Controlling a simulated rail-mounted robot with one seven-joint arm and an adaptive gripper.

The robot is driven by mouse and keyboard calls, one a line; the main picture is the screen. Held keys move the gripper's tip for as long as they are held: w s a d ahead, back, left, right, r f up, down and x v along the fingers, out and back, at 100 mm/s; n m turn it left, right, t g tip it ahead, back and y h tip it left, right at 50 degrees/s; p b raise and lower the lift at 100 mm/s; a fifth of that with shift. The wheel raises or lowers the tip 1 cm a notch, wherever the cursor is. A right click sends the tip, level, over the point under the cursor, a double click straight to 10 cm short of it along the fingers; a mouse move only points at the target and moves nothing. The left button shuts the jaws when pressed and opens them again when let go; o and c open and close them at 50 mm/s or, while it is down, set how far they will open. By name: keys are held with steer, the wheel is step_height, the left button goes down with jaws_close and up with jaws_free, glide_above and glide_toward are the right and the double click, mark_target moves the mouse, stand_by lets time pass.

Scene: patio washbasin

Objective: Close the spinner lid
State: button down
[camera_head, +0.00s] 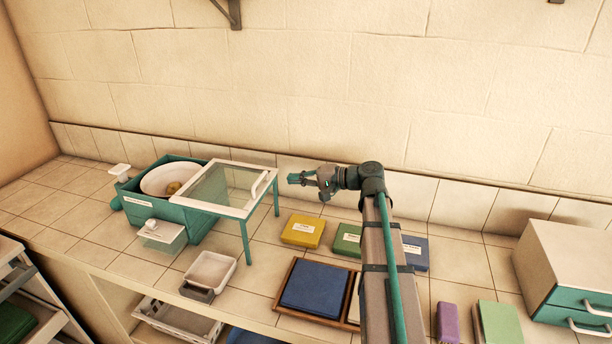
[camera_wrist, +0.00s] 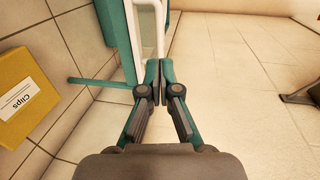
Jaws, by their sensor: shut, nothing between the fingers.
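The spinner is a teal box (camera_head: 197,222) at the left of the counter with a white bowl (camera_head: 160,181) inside. Its lid, a clear pane in a white frame (camera_head: 226,210), is slid to the right on teal legs, leaving the bowl mostly uncovered. The lid's white handle (camera_head: 259,184) is on its right end; it also shows at the top of the wrist view (camera_wrist: 161,28). My gripper (camera_head: 291,178) is just right of the handle, pointing left. In the wrist view my gripper (camera_wrist: 159,80) is shut and empty, fingertips close to the handle; contact is unclear.
A yellow box (camera_head: 302,231), a green box (camera_head: 347,240) and a blue box (camera_head: 415,252) lie right of the lid. A blue pad in a wooden tray (camera_head: 287,310) and a white tub (camera_head: 211,269) are in front. A drawer cabinet (camera_head: 560,262) stands far right.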

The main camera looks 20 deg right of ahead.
steer(key=p+x, duration=0.2)
steer(key=x, duration=0.5)
steer(key=shift+w+r+p, duration=0.1)
steer(key=shift+w+p, duration=0.05)
steer(key=shift+p, duration=0.2)
steer(key=shift+w+a+f, duration=0.25)
steer(key=shift+w+a, duration=0.1)
steer(key=shift+a, duration=0.25)
